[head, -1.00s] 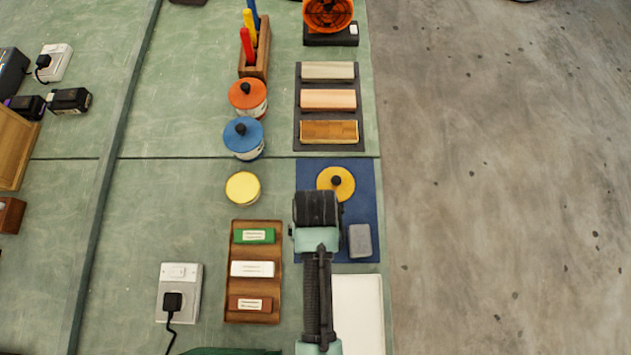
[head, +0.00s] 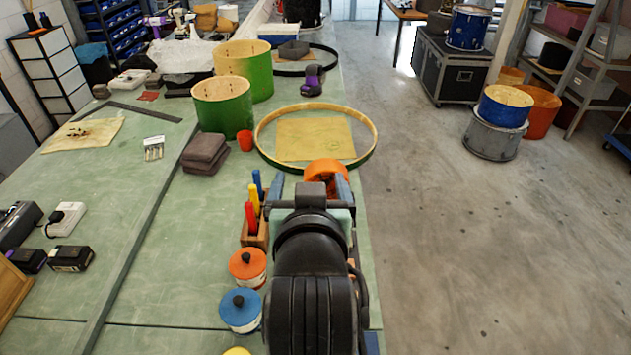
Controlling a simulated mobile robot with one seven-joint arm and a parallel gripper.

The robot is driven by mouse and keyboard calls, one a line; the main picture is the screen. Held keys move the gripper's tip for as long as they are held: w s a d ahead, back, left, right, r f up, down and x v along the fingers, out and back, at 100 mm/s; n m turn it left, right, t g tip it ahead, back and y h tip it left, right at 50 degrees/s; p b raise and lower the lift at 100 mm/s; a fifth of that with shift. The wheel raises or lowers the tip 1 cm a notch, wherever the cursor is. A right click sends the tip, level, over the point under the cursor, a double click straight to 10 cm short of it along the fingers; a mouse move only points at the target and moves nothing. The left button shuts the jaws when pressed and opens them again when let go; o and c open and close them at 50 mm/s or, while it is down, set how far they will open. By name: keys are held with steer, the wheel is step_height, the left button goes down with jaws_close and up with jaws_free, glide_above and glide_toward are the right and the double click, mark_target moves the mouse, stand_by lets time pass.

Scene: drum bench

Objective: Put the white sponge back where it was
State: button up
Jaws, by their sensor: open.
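I see no white sponge in the head view now. My gripper (head: 310,182) is at the far end of my arm, over the right side of the green bench, with its two fingers apart. I see nothing held between them, though my wrist hides part of that space. My arm covers most of the bench strip where the dark tray of blocks and the blue mat lay in the earlier view. The wooden tray with the white labelled bar is out of view.
An orange round device (head: 326,171) sits just beyond my gripper. Left of my arm are a wooden holder (head: 253,238) with coloured handles, an orange-lidded jar (head: 248,266) and a blue-lidded jar (head: 240,309). A drum hoop (head: 262,145) lies beyond. Open floor is to the right.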

step_height(320, 180, up, 18)
steer(key=s+t, duration=0.2)
steer(key=t, duration=0.4)
steer(key=s+r+t, duration=0.3)
steer(key=s+r, duration=0.2)
steer(key=r, duration=0.3)
steer(key=s+r+t, duration=0.4)
steer(key=s+r, duration=0.1)
steer(key=r, duration=0.3)
steer(key=shift+s+d+r, duration=0.2)
steer(key=shift+s+d, duration=0.15)
steer(key=shift+d, duration=0.05)
